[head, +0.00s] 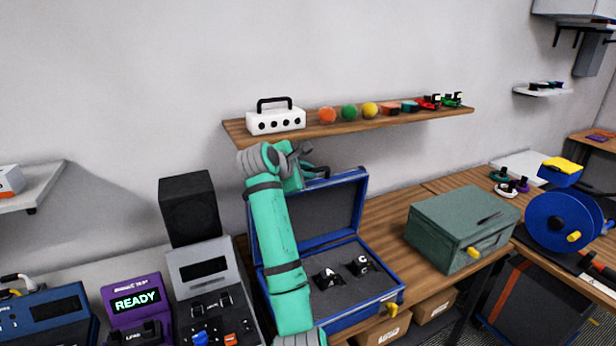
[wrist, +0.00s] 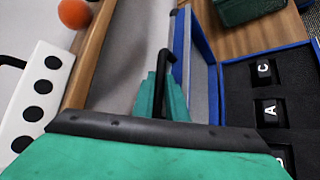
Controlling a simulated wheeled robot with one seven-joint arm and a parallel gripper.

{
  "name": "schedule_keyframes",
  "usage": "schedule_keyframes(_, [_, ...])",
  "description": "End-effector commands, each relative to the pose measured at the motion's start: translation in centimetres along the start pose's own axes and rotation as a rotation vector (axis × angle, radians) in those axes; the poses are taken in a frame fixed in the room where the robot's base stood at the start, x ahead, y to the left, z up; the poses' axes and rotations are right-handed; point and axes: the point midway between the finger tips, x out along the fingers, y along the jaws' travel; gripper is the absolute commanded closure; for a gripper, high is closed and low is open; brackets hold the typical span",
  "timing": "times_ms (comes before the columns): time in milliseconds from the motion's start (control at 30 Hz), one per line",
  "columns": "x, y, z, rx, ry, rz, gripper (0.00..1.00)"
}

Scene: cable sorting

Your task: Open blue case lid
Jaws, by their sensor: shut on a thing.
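The blue case (head: 340,320) stands on the wooden bench with its lid (head: 338,205) raised roughly upright at the back. Its dark interior holds black lettered pieces, with A (wrist: 270,112) and C (wrist: 264,70) readable in the wrist view. The lid's blue edge (wrist: 184,42) also shows in the wrist view. My gripper (head: 306,168) is at the lid's top edge, shut on the black handle (wrist: 168,60). In the wrist view the teal fingers (wrist: 160,98) are around the handle's lower part. My arm hides the left part of the case in the head view.
A wooden shelf (head: 360,125) with a white box (head: 276,121) and coloured balls is close above and behind my gripper. A green case (head: 462,225) stands to the right. A black speaker (head: 190,208) and a grey device (head: 215,300) stand to the left.

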Motion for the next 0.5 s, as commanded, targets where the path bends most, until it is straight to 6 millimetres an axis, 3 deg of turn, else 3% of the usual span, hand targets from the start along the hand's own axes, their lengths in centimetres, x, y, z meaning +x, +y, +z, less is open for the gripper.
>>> schedule_keyframes(500, [0.17,0.64,0.15,0.005,-0.007,0.006,1.00])
